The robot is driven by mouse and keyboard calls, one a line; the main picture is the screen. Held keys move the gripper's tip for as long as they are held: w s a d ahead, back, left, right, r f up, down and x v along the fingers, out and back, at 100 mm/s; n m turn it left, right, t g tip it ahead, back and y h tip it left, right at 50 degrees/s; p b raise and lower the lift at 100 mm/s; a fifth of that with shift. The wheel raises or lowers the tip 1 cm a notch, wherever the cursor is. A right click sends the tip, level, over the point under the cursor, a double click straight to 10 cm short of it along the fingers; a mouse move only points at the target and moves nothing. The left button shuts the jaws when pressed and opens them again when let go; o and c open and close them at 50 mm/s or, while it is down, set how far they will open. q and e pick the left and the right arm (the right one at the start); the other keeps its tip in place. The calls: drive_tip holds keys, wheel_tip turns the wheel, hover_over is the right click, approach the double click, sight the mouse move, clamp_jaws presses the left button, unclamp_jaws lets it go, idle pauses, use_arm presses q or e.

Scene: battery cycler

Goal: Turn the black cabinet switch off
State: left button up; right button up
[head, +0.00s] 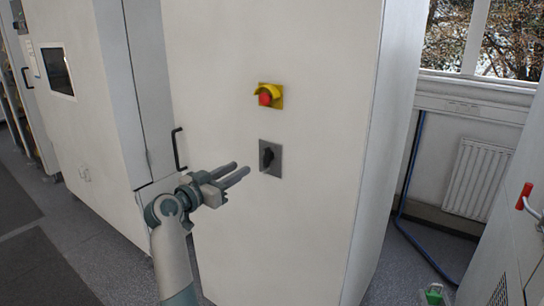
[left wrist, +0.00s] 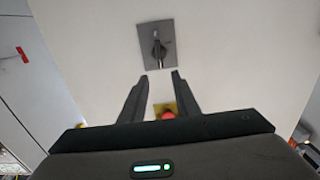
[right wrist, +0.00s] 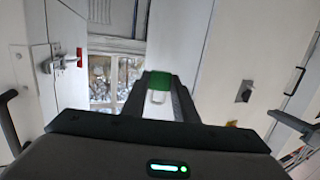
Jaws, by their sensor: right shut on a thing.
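The black cabinet switch (head: 267,156) sits on a grey square plate on the front of the white cabinet (head: 300,40). In the left wrist view its knob (left wrist: 159,50) stands roughly upright, just beyond my fingertips. My left gripper (head: 242,168) is open and empty, a little left of the switch, its fingers pointing toward it and apart from it. The switch plate also shows in the right wrist view (right wrist: 244,92). My right gripper (right wrist: 158,92) is shut on a green padlock with a metal shackle, away from the cabinet. The padlock (head: 434,294) shows at the lower right in the head view.
A red emergency button with a yellow guard (head: 268,96) is above the switch. A black door handle (head: 179,149) is to its left. A red handle (head: 524,195) is at the far right. A radiator (head: 480,178) and window stand behind. Free floor lies right of the cabinet.

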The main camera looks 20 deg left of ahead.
sight(264, 154)
use_arm(q)
drive_tip(key=p+x, duration=0.5)
drive_tip(key=x, duration=0.5)
drive_tip(key=shift+w, duration=0.1)
drive_tip(key=shift+p+x, duration=0.45)
drive_tip(key=shift+x, duration=0.45)
drive_tip(key=shift+f, duration=0.1)
clamp_jaws()
